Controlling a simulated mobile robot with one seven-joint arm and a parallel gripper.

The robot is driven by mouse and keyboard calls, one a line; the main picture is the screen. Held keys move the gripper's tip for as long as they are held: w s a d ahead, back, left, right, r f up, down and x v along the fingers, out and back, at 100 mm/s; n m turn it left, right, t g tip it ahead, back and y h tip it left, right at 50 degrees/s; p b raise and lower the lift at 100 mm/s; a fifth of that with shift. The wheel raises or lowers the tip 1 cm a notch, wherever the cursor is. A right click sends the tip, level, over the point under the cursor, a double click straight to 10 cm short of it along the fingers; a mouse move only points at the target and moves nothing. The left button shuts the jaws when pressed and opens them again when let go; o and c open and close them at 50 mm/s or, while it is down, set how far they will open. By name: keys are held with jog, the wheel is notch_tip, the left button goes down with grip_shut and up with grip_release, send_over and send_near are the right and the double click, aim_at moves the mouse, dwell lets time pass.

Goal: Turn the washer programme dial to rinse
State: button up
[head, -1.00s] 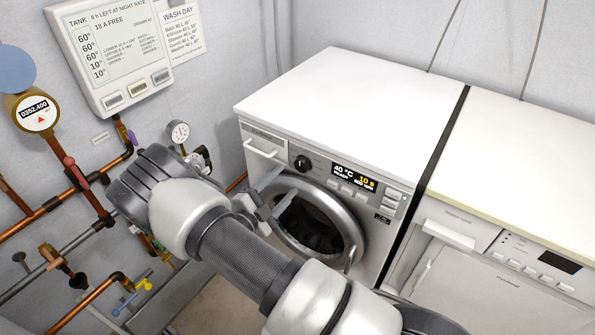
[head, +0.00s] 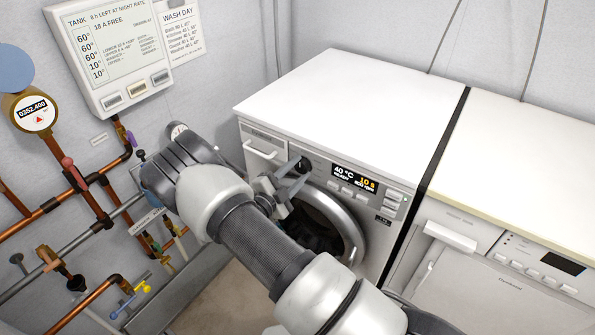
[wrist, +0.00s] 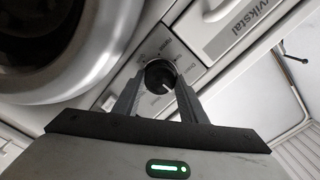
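The washer (head: 340,90) is white, with a round glass door (head: 345,222) on its front. Its programme dial (wrist: 160,74) is a dark round knob with a pale mark, on the panel left of the display (head: 354,178). In the head view the dial is partly hidden by my gripper (head: 301,171). In the wrist view my gripper (wrist: 158,84) is open, with one finger on each side of the dial. I cannot tell whether the fingers touch it. Printed words around the dial are too small to read surely. The display shows 40 °C.
A detergent drawer (head: 262,150) is left of the dial. A second white appliance (head: 490,250) stands to the right. Copper pipes, valves and a round meter (head: 35,112) line the left wall, close to my arm. A tank panel (head: 112,50) hangs above.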

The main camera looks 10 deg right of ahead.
jog(key=shift+c, duration=0.9)
jog(key=shift+m, duration=0.4)
